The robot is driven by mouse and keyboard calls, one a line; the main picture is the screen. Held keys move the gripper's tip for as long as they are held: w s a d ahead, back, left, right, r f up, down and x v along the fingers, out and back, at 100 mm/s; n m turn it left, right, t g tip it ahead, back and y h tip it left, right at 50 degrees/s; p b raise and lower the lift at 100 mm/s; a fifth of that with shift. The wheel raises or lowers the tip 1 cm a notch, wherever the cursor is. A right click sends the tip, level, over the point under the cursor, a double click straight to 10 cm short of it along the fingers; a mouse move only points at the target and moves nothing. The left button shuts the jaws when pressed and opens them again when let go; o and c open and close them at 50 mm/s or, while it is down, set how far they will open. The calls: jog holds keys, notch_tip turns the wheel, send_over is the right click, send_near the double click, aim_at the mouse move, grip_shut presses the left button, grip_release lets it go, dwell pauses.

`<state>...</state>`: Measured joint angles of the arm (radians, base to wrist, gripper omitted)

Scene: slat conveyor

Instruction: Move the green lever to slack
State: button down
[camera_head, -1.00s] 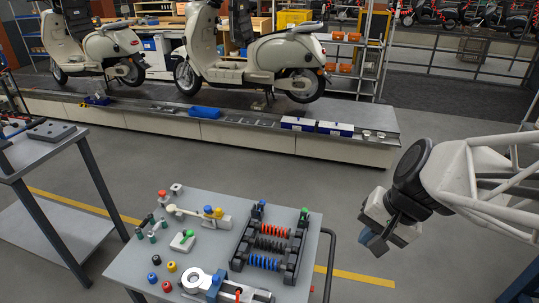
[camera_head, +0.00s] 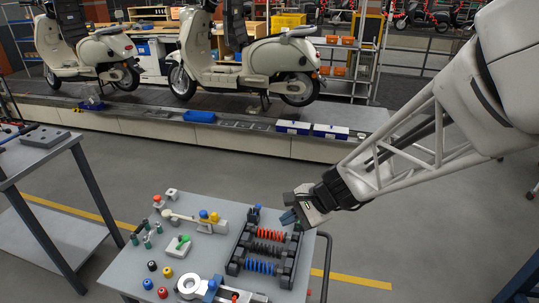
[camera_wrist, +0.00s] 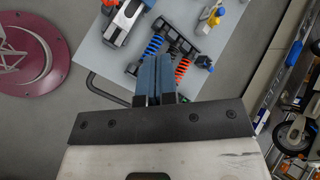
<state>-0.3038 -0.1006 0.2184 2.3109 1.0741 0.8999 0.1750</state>
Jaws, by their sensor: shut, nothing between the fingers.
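A black rack (camera_head: 287,268) with red, black and blue springs stands on the grey table. My gripper (camera_head: 289,217) is over its back right corner, fingers shut and empty. The green-topped piece seen at that corner earlier is hidden behind my gripper; I cannot tell whether they touch. A second green handle (camera_head: 183,242) sits on a white block left of the rack. In the wrist view, my shut blue-grey fingers (camera_wrist: 153,75) point toward the rack, with its blue spring (camera_wrist: 153,45) and red spring (camera_wrist: 181,70) beyond them. No green lever shows clearly there.
A blue-topped piece (camera_head: 254,212) stands at the rack's back left corner. A white bar with blue and yellow knobs (camera_head: 208,221), a round-ended clamp (camera_head: 190,285) and several coloured buttons share the table. A dark rail (camera_head: 327,262) runs along the table's right side.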

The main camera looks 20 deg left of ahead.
jog(key=shift+w+a+f+m+t+y, duration=0.45)
jog(key=shift+w+a+f+m, duration=1.1)
jog(key=shift+a+f, duration=2.45)
jog(key=shift+w+a+f+m+t+y, duration=0.2)
jog(key=shift+w+a+f+m+y, duration=0.4)
jog(key=shift+a+f+m, duration=2.6)
jog(key=shift+w+a+f+m+t+y, duration=0.4)
jog(key=shift+w+a+f+m, duration=0.75)
jog(key=shift+a+f, duration=3.55)
jog(key=shift+d+f, duration=0.6)
jog(key=shift+f, duration=0.1)
send_near(181, 243)
jog(key=shift+w+d+f, duration=0.15)
jog(key=shift+d+f, duration=0.35)
jog(key=shift+f, duration=0.2)
jog(key=shift+w+d+f, duration=0.1)
jog(key=shift+d+f, duration=0.45)
jog(key=shift+f, duration=0.15)
jog(key=shift+w+a+r, duration=0.15)
jog(key=shift+a+r, duration=0.05)
jog(key=shift+a, duration=0.8)
jog(key=shift+w+a+r, duration=0.1)
jog(key=shift+a+r, duration=0.1)
jog(key=shift+a, duration=0.8)
